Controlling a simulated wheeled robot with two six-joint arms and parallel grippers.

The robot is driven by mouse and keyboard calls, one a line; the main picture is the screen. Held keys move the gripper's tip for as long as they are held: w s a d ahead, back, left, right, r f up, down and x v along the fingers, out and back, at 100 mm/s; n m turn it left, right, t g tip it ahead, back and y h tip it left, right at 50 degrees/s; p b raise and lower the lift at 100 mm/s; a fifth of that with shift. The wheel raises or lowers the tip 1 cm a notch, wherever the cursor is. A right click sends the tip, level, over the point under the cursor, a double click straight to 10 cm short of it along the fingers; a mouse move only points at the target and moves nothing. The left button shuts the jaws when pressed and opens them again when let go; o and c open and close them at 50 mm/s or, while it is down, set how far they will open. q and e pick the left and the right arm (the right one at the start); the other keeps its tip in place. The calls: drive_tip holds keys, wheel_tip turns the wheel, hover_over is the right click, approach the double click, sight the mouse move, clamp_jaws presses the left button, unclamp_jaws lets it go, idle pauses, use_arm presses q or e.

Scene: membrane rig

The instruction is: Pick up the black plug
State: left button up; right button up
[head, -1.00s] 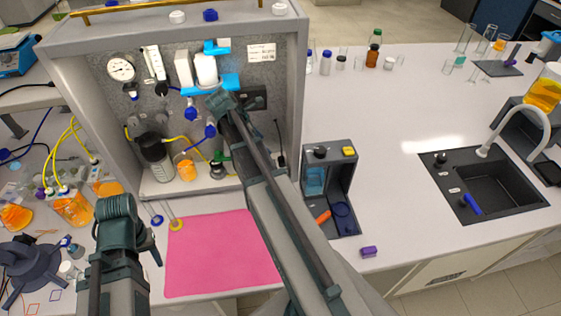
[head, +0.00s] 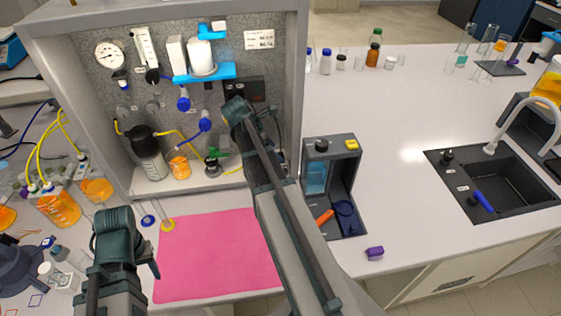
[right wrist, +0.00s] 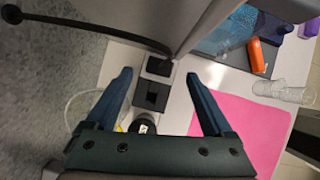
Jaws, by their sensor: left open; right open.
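The black plug (right wrist: 158,67) shows in the right wrist view at the end of a thick black cable (right wrist: 95,32) that arcs from a round black fitting on the grey wall. My right gripper (right wrist: 158,75) is open, with one finger on each side of the plug in the picture; contact cannot be told. In the head view my right gripper (head: 237,108) is before the rig's back panel, below a black socket box (head: 243,88), and its arm hides the plug there. My left gripper (head: 128,240) is open, at the pink mat's left edge.
A black square piece (right wrist: 150,95) is beside the plug. The rig's grey side wall (head: 293,100) stands close right of my right arm. Bottles (head: 151,160), hoses and blue valves crowd the rig. The pink mat (head: 215,260) is clear.

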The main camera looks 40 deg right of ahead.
drive_tip(key=b+x, duration=0.2)
drive_tip(key=x, duration=0.1)
drive_tip(key=shift+d+f, duration=0.15)
drive_tip(key=shift+f, duration=0.2)
drive_tip(key=shift+r, duration=0.1)
clamp_jaws()
